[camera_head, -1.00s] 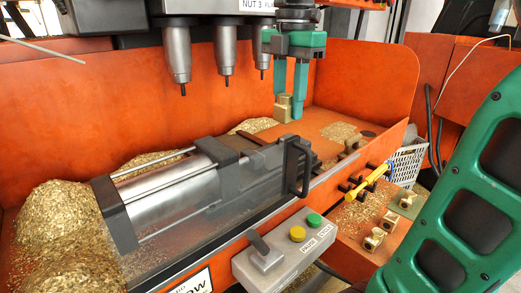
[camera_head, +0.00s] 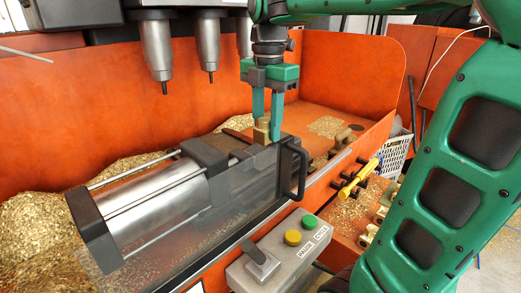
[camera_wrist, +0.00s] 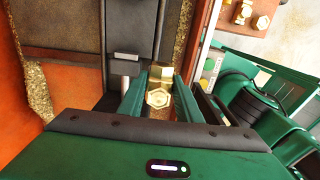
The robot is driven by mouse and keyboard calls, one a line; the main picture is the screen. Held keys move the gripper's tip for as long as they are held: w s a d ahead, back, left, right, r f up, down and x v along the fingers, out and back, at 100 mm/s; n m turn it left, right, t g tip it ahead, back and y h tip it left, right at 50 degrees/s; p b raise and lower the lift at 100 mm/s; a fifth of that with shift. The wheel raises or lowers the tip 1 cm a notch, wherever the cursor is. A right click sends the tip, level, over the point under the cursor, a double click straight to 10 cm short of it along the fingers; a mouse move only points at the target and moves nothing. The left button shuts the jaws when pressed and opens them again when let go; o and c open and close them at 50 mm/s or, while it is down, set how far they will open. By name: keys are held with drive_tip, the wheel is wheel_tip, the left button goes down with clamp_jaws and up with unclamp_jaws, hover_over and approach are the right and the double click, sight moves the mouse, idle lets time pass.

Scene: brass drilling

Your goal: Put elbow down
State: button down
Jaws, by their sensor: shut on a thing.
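My green gripper (camera_head: 267,125) points down over the right end of the clamping fixture (camera_head: 240,178). It is shut on a brass elbow (camera_head: 262,131). In the wrist view the elbow (camera_wrist: 161,88) sits between the two fingers, with a hexagonal end facing the camera. The elbow is close to the fixture's dark block and black handle (camera_head: 293,168). I cannot tell whether it touches the fixture, as the fingers and block hide its lower part.
Three drill spindles (camera_head: 207,47) hang to the left of my gripper. Brass chips (camera_head: 40,225) are heaped at the left. A control box (camera_head: 280,250) with yellow and green buttons stands in front. More brass fittings and a yellow-handled tool (camera_head: 360,178) lie at the right, near a white basket (camera_head: 395,152).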

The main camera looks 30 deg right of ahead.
drive_tip(key=w+d+f, duration=0.1)
drive_tip(key=w+f, duration=0.1)
drive_tip(key=w, duration=0.1)
drive_tip(key=w+d+f, duration=0.2)
drive_tip(key=w, duration=0.1)
drive_tip(key=w+d+f, duration=0.1)
drive_tip(key=w+f, duration=0.1)
drive_tip(key=w, duration=0.1)
drive_tip(key=shift+d, duration=0.25)
drive_tip(key=shift+w+f, duration=0.1)
drive_tip(key=shift+f, duration=1.95)
drive_tip(key=c, duration=1.3)
unclamp_jaws()
drive_tip(key=shift+f, duration=0.1)
wheel_tip(320, 180, up, 12)
drive_tip(key=shift+r, duration=0.1)
